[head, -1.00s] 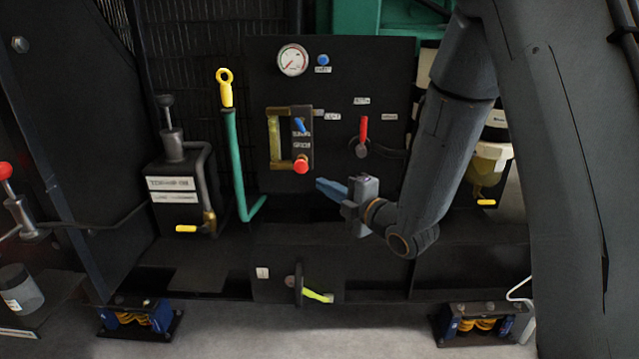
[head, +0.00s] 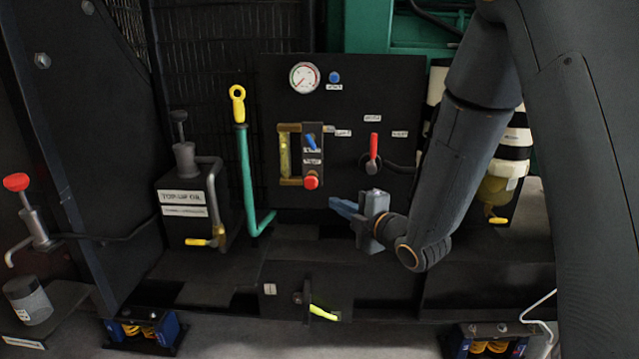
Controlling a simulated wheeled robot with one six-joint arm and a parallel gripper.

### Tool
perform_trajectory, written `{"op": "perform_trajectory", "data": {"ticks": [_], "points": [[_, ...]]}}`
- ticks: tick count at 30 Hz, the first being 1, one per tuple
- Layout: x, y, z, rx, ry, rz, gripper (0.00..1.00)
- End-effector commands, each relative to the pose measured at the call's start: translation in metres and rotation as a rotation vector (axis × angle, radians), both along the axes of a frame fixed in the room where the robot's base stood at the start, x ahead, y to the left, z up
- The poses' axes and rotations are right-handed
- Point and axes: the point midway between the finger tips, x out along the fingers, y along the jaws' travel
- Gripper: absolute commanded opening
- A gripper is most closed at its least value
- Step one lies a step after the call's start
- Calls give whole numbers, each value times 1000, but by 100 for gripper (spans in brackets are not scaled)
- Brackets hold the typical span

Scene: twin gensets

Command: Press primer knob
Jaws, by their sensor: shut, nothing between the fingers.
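My gripper (head: 340,206) is shut and empty. Its blue fingers point left, just below and right of a red button (head: 311,182) on the black panel, apart from it in the picture. No label reading "primer" is legible. A red knob (head: 17,182) tops a grey hand pump (head: 38,226) at the far left, well away from my gripper. A dark knob (head: 178,117) tops the "top-up oil" unit (head: 186,210). I cannot tell from the labels which is the primer knob. My arm partly hides a filter with a yellowish bowl (head: 494,188) at the right.
The black panel (head: 268,80) carries a gauge (head: 304,77), a blue button (head: 334,77) and a red lever (head: 374,146). A green lever with yellow grip (head: 241,150) stands left of it. A yellow-green handle (head: 322,313) juts out below. Grey floor shows in front.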

Motion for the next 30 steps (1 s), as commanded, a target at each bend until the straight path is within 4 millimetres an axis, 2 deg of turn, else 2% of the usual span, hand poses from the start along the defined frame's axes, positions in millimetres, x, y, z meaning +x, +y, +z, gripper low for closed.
{"op": "perform_trajectory", "data": {"ticks": [5,8,11,14,17,24,27,30], "points": [[-10,-20,-2,36,289,-175,0],[-29,-37,-7,83,481,-315,0],[-58,-54,-11,147,667,-469,0],[-96,-68,-14,218,848,-631,0],[-143,-79,-14,296,1023,-799,0],[-267,-88,-6,447,1387,-1182,0],[-307,-88,-1,479,1489,-1299,0],[-334,-87,3,493,1554,-1376,0]]}}
